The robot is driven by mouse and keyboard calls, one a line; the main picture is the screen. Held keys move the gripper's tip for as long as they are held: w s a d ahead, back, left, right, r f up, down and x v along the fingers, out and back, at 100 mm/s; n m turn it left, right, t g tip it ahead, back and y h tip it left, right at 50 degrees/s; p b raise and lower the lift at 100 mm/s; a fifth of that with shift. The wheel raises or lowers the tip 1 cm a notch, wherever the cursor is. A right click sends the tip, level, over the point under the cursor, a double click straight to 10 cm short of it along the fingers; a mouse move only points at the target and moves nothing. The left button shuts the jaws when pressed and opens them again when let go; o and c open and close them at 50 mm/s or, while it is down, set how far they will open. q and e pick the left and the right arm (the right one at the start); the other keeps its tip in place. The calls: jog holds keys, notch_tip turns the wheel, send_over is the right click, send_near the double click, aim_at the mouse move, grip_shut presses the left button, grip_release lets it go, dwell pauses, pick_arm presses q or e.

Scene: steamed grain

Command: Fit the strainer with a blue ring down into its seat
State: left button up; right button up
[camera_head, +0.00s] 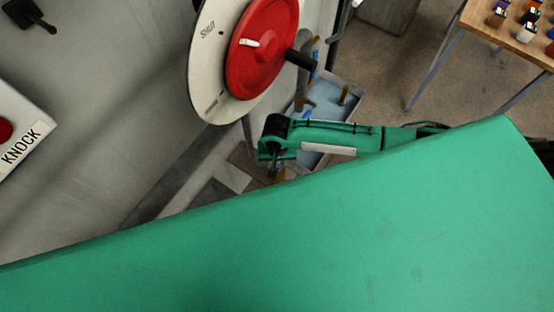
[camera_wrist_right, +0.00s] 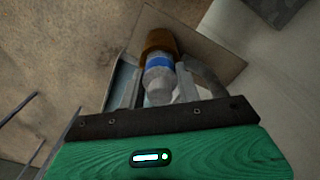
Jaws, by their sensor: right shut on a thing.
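My right gripper (camera_head: 275,172) reaches in from the right in the head view, low beside the grey wall. In the right wrist view its two grey fingers (camera_wrist_right: 168,88) are shut on the strainer with a blue ring (camera_wrist_right: 158,62). The strainer has a pale grey near end and a blue band. A brown cylindrical part (camera_wrist_right: 160,40) is at its far end; I cannot tell whether this belongs to the strainer or is the seat. In the head view the held strainer is too small to make out. My left gripper is not in view.
A red wheel (camera_head: 262,50) on a white disc with a dark handle stands above the gripper. A tray (camera_head: 350,78) with several small parts is beside the arm. A wooden table (camera_head: 500,40) stands at the back right. A large green surface hides the lower head view.

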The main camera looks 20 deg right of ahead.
jog(key=shift+f, duration=0.75)
jog(key=shift+f, duration=0.1)
